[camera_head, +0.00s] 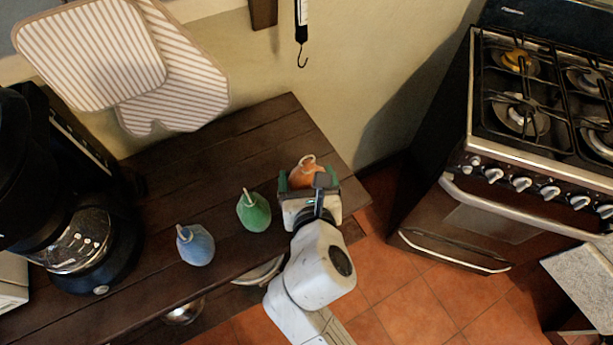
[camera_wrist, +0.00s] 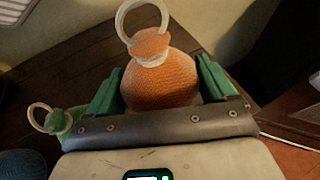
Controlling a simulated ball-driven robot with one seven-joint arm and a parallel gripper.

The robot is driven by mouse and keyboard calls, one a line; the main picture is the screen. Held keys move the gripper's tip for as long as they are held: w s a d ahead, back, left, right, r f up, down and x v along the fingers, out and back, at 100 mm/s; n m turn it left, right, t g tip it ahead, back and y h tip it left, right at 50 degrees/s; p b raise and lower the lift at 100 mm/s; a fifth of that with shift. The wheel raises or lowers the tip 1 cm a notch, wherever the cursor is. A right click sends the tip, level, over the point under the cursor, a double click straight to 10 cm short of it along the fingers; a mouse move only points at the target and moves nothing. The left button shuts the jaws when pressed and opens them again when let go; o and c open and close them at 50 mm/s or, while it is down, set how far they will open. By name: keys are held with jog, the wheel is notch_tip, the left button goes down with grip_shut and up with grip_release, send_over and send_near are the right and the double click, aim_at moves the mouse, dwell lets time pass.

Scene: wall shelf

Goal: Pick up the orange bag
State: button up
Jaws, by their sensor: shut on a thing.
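The orange bag (camera_head: 302,172) is at the right end of the dark wooden shelf in the head view. It is rounded, with a pale tie and a loop on top. In the wrist view the orange bag (camera_wrist: 160,72) sits upright between the green fingers of my gripper (camera_wrist: 158,88). My gripper (camera_head: 306,180) is shut on it from the front side. The lower part of the bag is hidden behind the gripper body. I cannot tell whether the bag touches the shelf.
A green bag (camera_head: 254,212) and a blue bag (camera_head: 195,246) stand left of my gripper on the shelf (camera_head: 200,172). A coffee maker (camera_head: 82,245) is at the far left. Striped cloths (camera_head: 90,55) hang on the wall. A stove (camera_head: 520,150) stands at the right.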

aim_at(307, 178)
jog(key=s+r, duration=0.1)
jog(key=r, duration=0.1)
jog(key=s+r, duration=0.2)
jog(key=shift+s+d+r, duration=0.2)
jog(key=shift+s+r, duration=0.1)
jog(key=v, duration=0.9)
jog(key=shift+s, duration=0.2)
jog(key=shift+a+f, duration=0.1)
jog(key=shift+a, duration=0.05)
